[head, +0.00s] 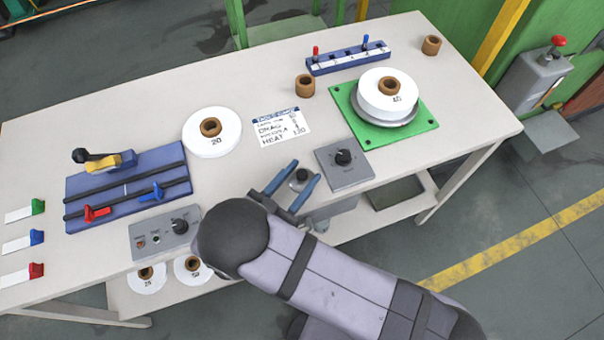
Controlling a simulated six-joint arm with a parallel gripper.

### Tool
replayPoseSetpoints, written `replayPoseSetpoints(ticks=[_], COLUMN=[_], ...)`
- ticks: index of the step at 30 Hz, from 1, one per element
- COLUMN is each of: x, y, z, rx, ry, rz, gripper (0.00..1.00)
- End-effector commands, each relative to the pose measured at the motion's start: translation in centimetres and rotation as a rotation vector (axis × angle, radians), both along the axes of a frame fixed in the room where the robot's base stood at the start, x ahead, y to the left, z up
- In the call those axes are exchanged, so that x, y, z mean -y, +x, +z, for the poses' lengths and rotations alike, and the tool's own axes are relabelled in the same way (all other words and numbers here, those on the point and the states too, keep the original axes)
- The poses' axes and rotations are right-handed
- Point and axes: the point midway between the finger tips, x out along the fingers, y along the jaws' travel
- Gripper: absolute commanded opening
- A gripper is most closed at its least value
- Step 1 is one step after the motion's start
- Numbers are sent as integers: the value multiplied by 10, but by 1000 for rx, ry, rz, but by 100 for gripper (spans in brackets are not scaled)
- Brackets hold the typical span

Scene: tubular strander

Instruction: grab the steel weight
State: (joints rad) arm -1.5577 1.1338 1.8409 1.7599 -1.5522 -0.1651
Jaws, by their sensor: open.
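A small grey metal piece with a dark top, which looks like the steel weight (300,178), is near the front edge of the white table. My gripper (305,170) reaches in from the front, with its two blue fingers apart. The weight shows between the fingers, one on each side. I cannot tell whether either finger touches it. The wrist and arm hide the table edge just in front.
A grey knob box (345,170) stands close to the right of my gripper. A white spool marked 20 (213,132) and a card (281,125) lie behind. A green plate (413,128) carries another spool. A blue rail fixture (128,187) is left.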

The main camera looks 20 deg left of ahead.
Motion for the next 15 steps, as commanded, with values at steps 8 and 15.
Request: replayPoseSetpoints(ticks=[8,15], x=[1,1], y=[8,8], z=[-1,-1], rx=[0,0], ry=[2,1], rz=[1,1], gripper=[43,7])
